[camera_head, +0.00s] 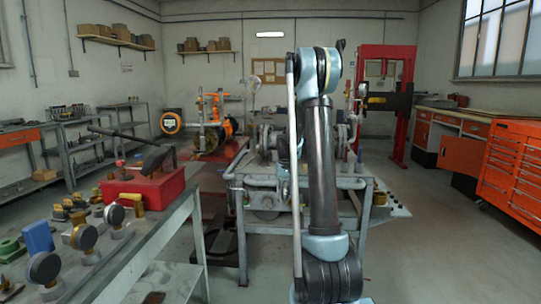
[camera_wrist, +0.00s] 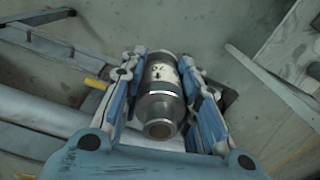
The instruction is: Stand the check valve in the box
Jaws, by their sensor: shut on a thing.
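The check valve (camera_wrist: 162,85) is a grey metal cylinder with a pale marked band and a narrower lower end with a round opening. In the wrist view it lies between the blue and grey fingers of my gripper (camera_wrist: 160,72), which is shut on it. In the head view my arm stands upright in the middle. My gripper and the valve cannot be made out there. A red box (camera_head: 143,190) stands on the left bench, with dark and brown parts at its top. I cannot tell if it is the task's box. No box is clear in the wrist view.
The left bench (camera_head: 133,243) holds several gauges (camera_head: 84,237), brass fittings and a blue block (camera_head: 38,237). A metal work table (camera_head: 345,182) with pipework stands behind my arm. An orange tool cabinet (camera_head: 512,165) is at right. Floor between table and cabinet is clear.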

